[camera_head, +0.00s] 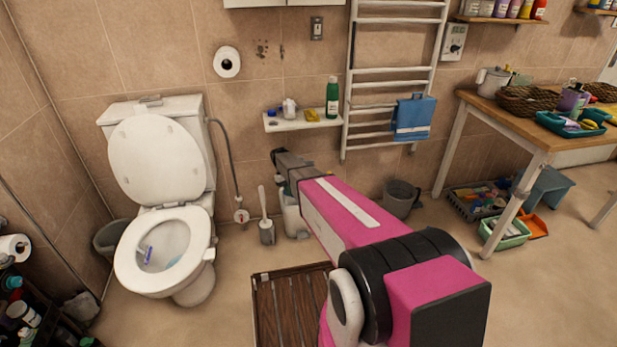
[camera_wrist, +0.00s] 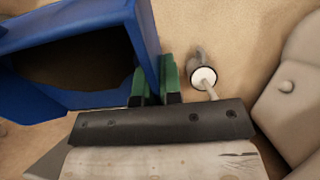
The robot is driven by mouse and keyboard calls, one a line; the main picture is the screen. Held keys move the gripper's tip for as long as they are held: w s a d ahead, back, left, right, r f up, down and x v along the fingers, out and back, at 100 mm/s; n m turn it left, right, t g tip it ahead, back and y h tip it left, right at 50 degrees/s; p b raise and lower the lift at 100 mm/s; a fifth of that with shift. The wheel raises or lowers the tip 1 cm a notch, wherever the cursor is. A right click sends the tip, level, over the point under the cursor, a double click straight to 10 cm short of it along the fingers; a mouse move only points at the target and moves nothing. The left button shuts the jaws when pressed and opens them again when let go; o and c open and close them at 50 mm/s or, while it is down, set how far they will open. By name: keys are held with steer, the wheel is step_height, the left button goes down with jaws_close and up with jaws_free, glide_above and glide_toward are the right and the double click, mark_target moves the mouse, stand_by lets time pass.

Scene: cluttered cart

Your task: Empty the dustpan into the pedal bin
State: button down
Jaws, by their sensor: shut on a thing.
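In the wrist view my gripper (camera_wrist: 154,85), with green fingers, is shut on the wall of a blue hollow thing (camera_wrist: 103,28) with a dark inside. It looks like a scoop or an open box; I cannot tell for certain that it is the dustpan. What lies inside it is too dark to see. In the head view the fingers and the blue thing are hidden behind my pink arm. A dark grey bin (camera_head: 401,198) stands by the wall under the towel rail. Another grey bin (camera_head: 107,240) stands left of the toilet. I see no clear pedal on either.
The toilet (camera_head: 165,250) stands left with its lid up; its base fills the wrist view's right side. A slatted wooden mat (camera_head: 290,300) lies in front. Crates sit under the right table (camera_head: 550,132).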

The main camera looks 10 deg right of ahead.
steer(key=shift+w+a+r+g, duration=0.1)
steer(key=shift+w+g, duration=0.2)
steer(key=shift+w, duration=0.2)
steer(key=shift+s+r, duration=0.1)
steer(key=shift+r, duration=0.1)
